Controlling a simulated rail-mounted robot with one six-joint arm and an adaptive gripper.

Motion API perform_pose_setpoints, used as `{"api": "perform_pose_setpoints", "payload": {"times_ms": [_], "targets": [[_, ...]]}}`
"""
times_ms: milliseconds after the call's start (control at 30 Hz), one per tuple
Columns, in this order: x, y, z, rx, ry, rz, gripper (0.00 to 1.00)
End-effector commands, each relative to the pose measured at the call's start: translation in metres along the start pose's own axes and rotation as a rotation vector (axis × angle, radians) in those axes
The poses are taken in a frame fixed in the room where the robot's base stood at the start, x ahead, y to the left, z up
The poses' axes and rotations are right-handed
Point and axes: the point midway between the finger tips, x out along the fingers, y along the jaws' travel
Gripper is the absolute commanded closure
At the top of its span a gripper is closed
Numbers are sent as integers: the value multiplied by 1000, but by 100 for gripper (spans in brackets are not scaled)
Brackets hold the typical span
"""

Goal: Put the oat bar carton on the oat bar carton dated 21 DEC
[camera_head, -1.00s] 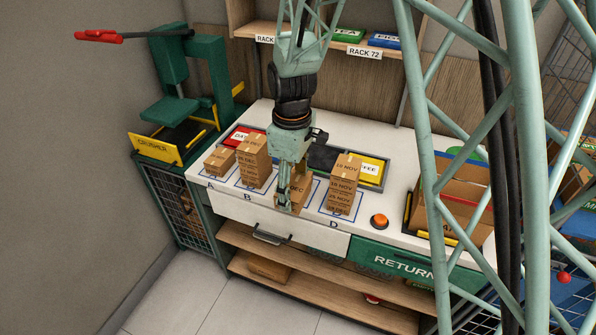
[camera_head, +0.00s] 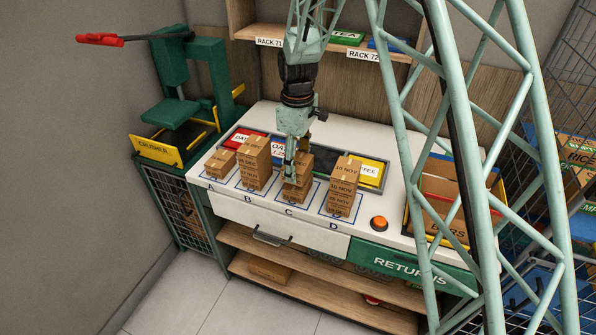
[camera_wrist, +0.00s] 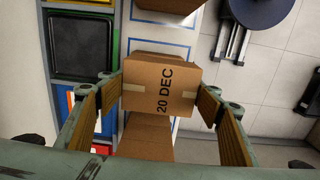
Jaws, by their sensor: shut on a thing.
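My gripper (camera_head: 291,172) is over pad C and shut on an oat bar carton (camera_head: 304,162). In the wrist view the fingers flank this brown carton (camera_wrist: 160,88), and its face reads 20 DEC. Below it in the head view, cartons (camera_head: 294,193) stand on pad C. I cannot tell whether the held carton touches them. Their dates are too small to read, so I cannot point out the 21 DEC carton. Another brown carton (camera_wrist: 146,138) shows below the held one in the wrist view.
Carton stacks stand close by on pad B (camera_head: 254,165) and pad D (camera_head: 344,185); a low carton (camera_head: 221,161) is on pad A. An orange button (camera_head: 379,223) and an open box (camera_head: 440,205) are to the right. A rack shelf (camera_head: 300,42) hangs behind.

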Motion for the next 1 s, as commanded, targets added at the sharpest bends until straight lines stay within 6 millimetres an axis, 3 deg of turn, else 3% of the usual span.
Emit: {"api": "perform_pose_setpoints", "payload": {"times_ms": [467,800,1000], "targets": [[0,8,-2,0,0,0,54],[32,9,-2,0,0,0,54],[36,9,-2,0,0,0,54]]}}
